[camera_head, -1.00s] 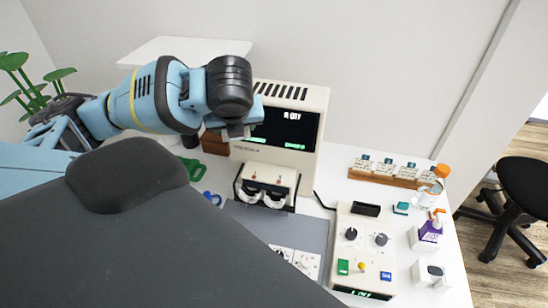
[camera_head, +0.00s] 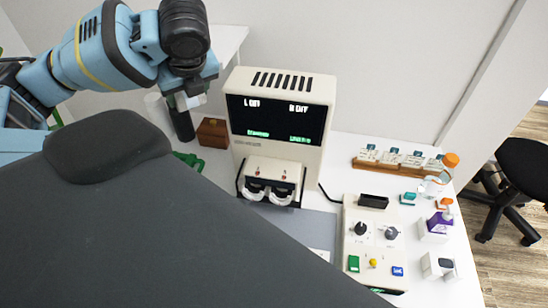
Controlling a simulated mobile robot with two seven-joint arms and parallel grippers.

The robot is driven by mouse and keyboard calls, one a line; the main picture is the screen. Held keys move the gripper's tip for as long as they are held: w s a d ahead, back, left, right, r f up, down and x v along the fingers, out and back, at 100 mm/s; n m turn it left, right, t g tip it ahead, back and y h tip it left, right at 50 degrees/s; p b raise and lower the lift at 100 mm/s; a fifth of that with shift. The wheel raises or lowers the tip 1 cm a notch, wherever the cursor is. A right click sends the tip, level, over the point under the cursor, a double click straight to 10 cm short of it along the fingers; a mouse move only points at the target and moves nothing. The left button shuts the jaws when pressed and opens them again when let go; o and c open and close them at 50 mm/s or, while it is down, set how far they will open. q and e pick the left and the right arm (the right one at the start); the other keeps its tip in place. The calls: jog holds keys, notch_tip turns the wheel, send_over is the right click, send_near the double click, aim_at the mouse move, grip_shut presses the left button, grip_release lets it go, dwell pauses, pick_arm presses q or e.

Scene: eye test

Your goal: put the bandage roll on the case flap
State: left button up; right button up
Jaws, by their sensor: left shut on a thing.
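My left gripper (camera_head: 188,97) is at the upper left in the head view, pointing down. Its jaws are shut on a small whitish thing, which I take to be the bandage roll (camera_head: 193,102); only a little of it shows. It is held in front of a dark cylinder and left of the screen unit. I cannot make out the case flap; my own dark body hides the lower left. My right gripper is not in view.
A screen unit (camera_head: 283,165) stands mid-table, with a brown box (camera_head: 212,133) and dark cylinder (camera_head: 181,122) to its left. A green object (camera_head: 190,160) is partly hidden. A control panel (camera_head: 375,215), wooden rack (camera_head: 385,167) and bottles stand right.

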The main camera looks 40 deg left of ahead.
pick_arm(q)
notch_tip(320, 180, down, 23)
jog(key=b, duration=0.6)
jog(key=shift+f, duration=0.4)
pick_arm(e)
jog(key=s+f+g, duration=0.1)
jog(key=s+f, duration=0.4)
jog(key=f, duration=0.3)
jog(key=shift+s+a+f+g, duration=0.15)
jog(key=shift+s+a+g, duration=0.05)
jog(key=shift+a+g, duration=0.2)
pick_arm(q)
jog(key=shift+f, duration=0.1)
notch_tip(320, 180, down, 4)
jog(key=shift+b, duration=0.65)
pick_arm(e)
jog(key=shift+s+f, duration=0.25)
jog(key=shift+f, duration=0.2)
pick_arm(q)
jog(key=shift+f, duration=0.15)
